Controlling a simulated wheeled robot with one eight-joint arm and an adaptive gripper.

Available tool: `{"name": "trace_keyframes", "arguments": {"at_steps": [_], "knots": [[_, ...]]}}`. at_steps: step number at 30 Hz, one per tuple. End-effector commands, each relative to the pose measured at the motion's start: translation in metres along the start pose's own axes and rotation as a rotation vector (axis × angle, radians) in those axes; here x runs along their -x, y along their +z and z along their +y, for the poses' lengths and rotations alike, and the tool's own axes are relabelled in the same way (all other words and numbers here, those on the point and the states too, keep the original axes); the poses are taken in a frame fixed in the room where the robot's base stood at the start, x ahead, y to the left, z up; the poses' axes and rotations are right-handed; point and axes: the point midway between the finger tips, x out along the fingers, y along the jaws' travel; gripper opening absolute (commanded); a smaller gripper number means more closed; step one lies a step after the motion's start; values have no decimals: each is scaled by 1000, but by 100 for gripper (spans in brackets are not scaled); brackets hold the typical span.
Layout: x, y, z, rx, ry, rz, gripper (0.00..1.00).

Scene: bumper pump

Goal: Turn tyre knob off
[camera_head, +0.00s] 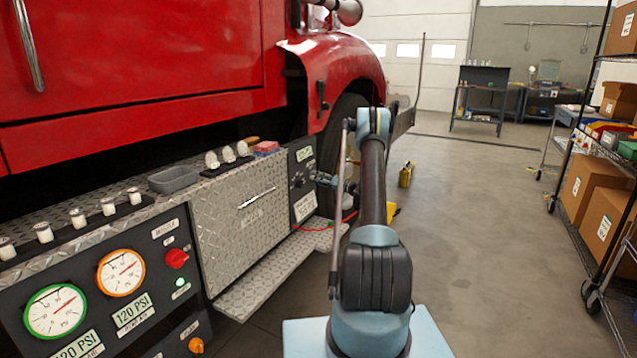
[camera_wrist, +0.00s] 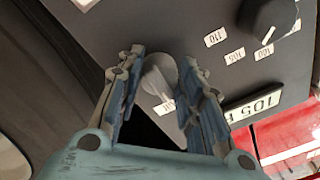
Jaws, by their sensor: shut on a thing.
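My gripper (camera_head: 322,178) is at this panel in the head view. In the wrist view my gripper (camera_wrist: 160,90) has its two fingers on either side of a grey knob (camera_wrist: 158,76) and is shut on it. The knob has a light pointer and a small white label beside it, partly hidden by a finger. A larger black knob (camera_wrist: 268,18) with number labels sits to the upper right. I cannot read which one is marked tyre.
A pump panel with gauges (camera_head: 121,272) and a red knob (camera_head: 176,258) is at the lower left. A metal step (camera_head: 265,285) juts out below the panels. Shelving with boxes (camera_head: 590,185) stands at the right.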

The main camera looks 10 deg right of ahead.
Motion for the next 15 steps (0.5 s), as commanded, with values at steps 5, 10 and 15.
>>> {"name": "trace_keyframes", "arguments": {"at_steps": [5,10,15], "knots": [[-2,0,0,-1,0,-1,10],[-2,0,0,-1,0,0,54],[-1,0,0,-1,0,0,54]]}}
